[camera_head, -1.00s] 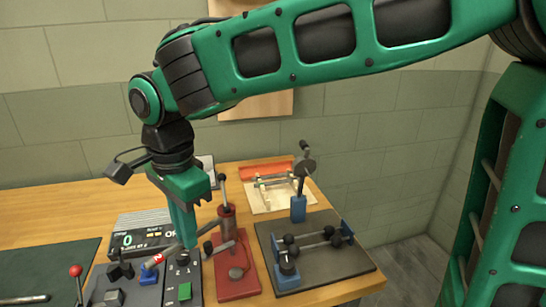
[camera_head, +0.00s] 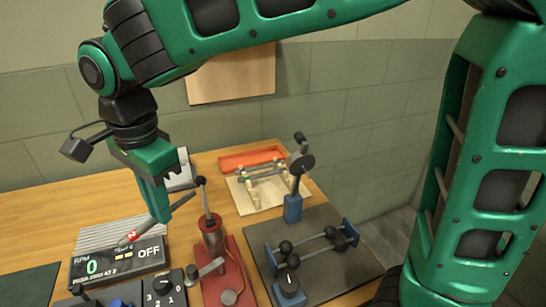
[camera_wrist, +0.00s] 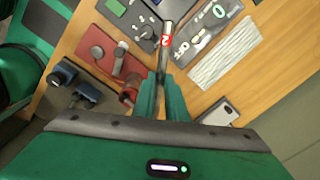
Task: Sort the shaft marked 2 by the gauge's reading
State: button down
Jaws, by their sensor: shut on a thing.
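My gripper (camera_head: 160,212) is shut on the shaft marked 2 (camera_head: 179,204). The shaft is a thin metal rod with a red band bearing a white 2 near its lower left end. It is held tilted, in front of the black RPM display (camera_head: 148,251), which reads 0 and OFF. In the wrist view the shaft (camera_wrist: 162,62) points away from the jaws (camera_wrist: 161,92). The gauge (camera_head: 301,163), a dark round dial on a blue post, stands at the back of the dark plate with the rollers. Its reading is too small to tell.
A red lever stand (camera_head: 213,235) is just right of my gripper. Beyond are the dark roller plate (camera_head: 330,285), a pale board (camera_head: 240,200) with pegs, and an orange tray (camera_head: 236,163). A dial knob (camera_head: 160,285) is below the display. Bare wood lies at left.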

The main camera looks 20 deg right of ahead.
jog(key=w+d+r+m, duration=0.1)
jog(key=w+d, duration=0.2)
jog(key=d, duration=0.4)
jog(key=w+d+r+m, duration=0.1)
jog(key=w+d+r, duration=0.15)
jog(key=d, duration=0.55)
jog(key=w+d+f+m, duration=0.2)
jog(key=w+d+f, duration=0.15)
jog(key=d, duration=0.25)
jog(key=w+d+f+m, duration=0.3)
jog(key=d+f, duration=0.1)
jog(key=d, duration=0.3)
jog(key=shift+s+f, duration=0.1)
jog(key=shift+f, duration=3.9)
jog(key=c, duration=1.7)
grip_release()
notch_tip(320, 180, up, 11)
jog(key=shift+f, duration=0.2)
